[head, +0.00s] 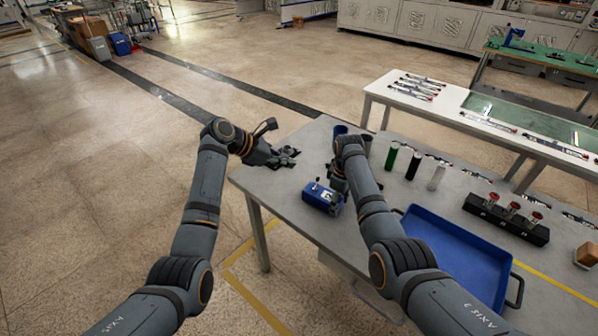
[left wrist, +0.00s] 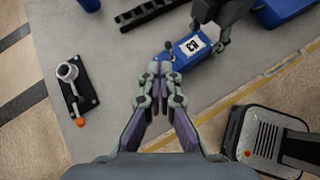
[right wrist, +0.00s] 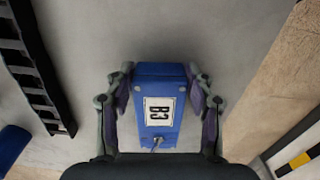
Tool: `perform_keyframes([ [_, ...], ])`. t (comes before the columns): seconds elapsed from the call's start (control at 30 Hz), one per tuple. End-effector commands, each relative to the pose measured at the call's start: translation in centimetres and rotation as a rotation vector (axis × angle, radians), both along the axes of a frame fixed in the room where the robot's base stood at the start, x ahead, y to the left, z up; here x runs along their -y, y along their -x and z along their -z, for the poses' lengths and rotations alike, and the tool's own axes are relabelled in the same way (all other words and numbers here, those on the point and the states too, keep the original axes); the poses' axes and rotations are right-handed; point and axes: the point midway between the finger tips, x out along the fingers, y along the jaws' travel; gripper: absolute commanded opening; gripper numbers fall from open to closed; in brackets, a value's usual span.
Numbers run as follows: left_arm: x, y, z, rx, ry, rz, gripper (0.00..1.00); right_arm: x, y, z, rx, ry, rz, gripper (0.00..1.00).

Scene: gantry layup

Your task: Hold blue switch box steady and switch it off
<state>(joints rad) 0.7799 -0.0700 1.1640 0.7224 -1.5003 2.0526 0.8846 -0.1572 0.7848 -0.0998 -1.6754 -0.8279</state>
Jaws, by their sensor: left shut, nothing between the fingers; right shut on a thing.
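The blue switch box (head: 322,197) lies on the grey table near its front edge, with a white label and a small lever at one end. It also shows in the left wrist view (left wrist: 190,50) and the right wrist view (right wrist: 158,75). My right gripper (right wrist: 160,88) is shut on the box, one finger along each side. The lever (right wrist: 157,142) is at the bottom end of the box there. My left gripper (left wrist: 162,68) is shut and empty, its fingertips beside the box's lever end. I cannot tell whether they touch the lever, or which way it is set.
A black plate with a grey fitting (left wrist: 75,88) and an orange ball stands left of my left gripper. A blue tray (head: 455,255), green, black and white cylinders (head: 413,165) and a black rack with red-topped parts (head: 507,218) stand to the right.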

Motion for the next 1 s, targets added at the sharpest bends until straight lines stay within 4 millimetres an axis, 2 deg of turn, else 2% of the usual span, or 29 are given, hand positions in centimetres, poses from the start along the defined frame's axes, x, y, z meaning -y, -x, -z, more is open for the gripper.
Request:
perform_keyframes([
  [0.1,-1.2,-0.1,-2.2,0.003,-0.001,0.000,0.00,0.0,0.0,0.0,0.001,0.001,0.000,0.16],
  [0.3,-2.3,-0.1,-4.1,0.000,0.000,0.000,0.00,0.0,0.0,0.0,0.001,0.001,0.000,0.16],
  [0.73,-2.4,0.0,-4.4,-0.001,0.000,0.001,0.00,0.0,0.0,0.0,0.001,0.001,0.000,0.16],
  [0.77,-2.4,0.0,-4.4,-0.001,0.000,0.001,0.00,0.0,0.0,0.0,0.001,0.001,0.000,0.55],
  [0.93,-2.4,0.0,-4.3,-0.001,0.000,0.001,0.00,0.0,0.0,0.0,0.001,0.001,0.000,0.78],
  [1.0,-2.4,0.0,-4.3,-0.001,0.000,0.001,0.00,0.0,0.0,0.0,0.001,0.001,0.000,0.81],
])
